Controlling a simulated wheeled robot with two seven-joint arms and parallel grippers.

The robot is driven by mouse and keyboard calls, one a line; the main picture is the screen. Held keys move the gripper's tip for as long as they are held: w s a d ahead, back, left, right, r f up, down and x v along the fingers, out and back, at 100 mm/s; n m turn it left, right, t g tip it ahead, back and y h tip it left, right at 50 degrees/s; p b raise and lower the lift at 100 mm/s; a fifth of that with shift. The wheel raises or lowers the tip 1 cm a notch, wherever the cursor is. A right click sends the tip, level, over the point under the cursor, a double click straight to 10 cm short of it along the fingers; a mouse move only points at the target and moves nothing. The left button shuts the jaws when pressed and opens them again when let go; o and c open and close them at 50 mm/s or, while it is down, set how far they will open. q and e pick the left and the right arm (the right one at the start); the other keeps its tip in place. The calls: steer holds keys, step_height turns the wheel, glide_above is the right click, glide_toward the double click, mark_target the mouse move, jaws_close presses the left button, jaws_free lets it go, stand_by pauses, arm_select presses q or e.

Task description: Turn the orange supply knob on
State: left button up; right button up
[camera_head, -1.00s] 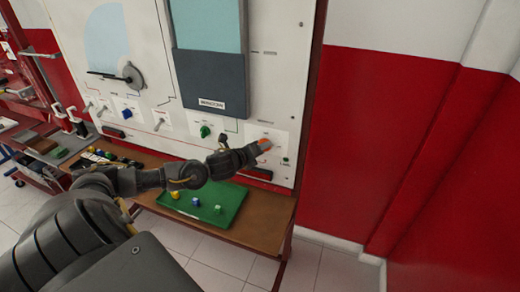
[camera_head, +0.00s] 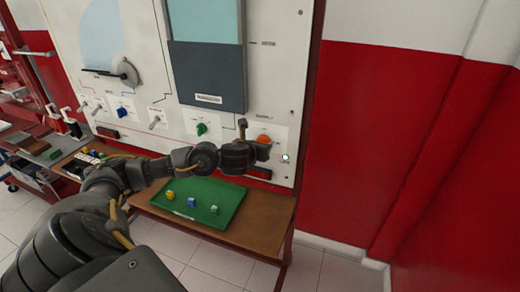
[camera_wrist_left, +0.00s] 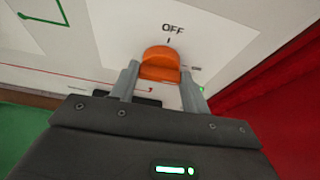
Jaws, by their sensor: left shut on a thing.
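The orange supply knob (camera_head: 264,139) sits low on the right side of the white panel. It also shows in the left wrist view (camera_wrist_left: 160,60), below a printed "OFF" label (camera_wrist_left: 173,29). My left gripper (camera_head: 256,137) is at the knob. In the left wrist view its two fingers (camera_wrist_left: 160,74) stand on either side of the knob and are shut on it. The fingers partly cover the knob's sides. My right gripper is not in view.
A green knob (camera_head: 201,129) and several switches sit to the left on the panel (camera_head: 284,75). A small round lamp (camera_head: 285,158) is right of the orange knob. A green tray (camera_head: 232,203) with small blocks lies on the shelf below. A red wall (camera_head: 375,130) stands right.

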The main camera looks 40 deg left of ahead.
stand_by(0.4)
arm_select(q)
steer(key=o, duration=1)
steer(key=p+v, duration=0.3)
steer(key=v, duration=0.7)
steer(key=shift+s+d+r, duration=0.15)
steer(key=shift+s, duration=0.2)
